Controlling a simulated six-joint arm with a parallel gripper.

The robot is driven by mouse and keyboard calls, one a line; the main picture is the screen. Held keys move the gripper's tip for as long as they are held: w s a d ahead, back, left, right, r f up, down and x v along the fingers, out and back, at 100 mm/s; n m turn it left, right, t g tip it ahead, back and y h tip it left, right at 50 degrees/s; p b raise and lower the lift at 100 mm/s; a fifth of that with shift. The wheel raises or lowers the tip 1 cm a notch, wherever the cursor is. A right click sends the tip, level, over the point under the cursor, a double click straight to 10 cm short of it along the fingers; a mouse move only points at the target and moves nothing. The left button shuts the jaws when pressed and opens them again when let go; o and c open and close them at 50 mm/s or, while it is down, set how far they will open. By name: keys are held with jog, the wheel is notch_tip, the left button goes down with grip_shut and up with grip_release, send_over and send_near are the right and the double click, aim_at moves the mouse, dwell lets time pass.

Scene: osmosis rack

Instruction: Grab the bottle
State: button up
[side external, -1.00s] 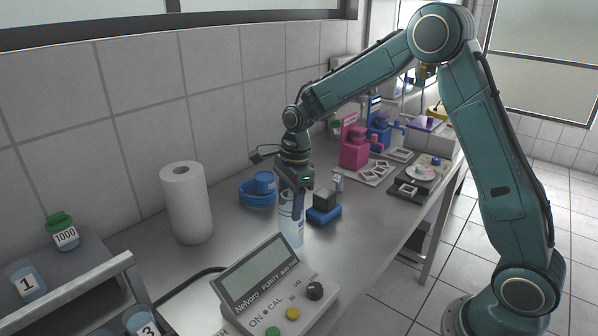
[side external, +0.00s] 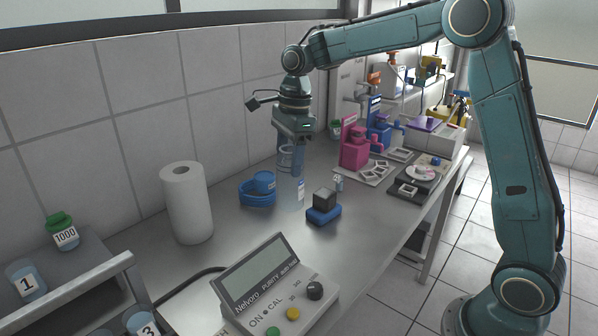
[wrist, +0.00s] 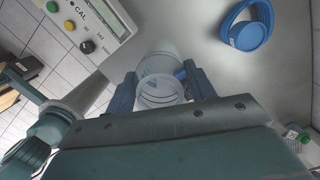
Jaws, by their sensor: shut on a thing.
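A clear, see-through bottle (side external: 286,178) hangs upright above the metal bench in the side view, with a label low on its side. My gripper (side external: 291,160) is shut on the bottle near its top, one finger hiding part of it. In the wrist view the bottle (wrist: 160,80) shows from above, its open round neck between the two blue fingers of my gripper (wrist: 161,92).
A purity meter (side external: 275,285) stands at the front of the bench (side external: 235,228). A paper roll (side external: 186,205) and blue ring-shaped item (side external: 258,195) are to the left. A blue stand with a dark block (side external: 324,208) is close on the right. Pink (side external: 354,148) and blue devices are behind.

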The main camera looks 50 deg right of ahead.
notch_tip(320, 180, up, 8)
jog(key=shift+r, duration=0.25)
jog(key=shift+d, duration=0.15)
dwell(0.7)
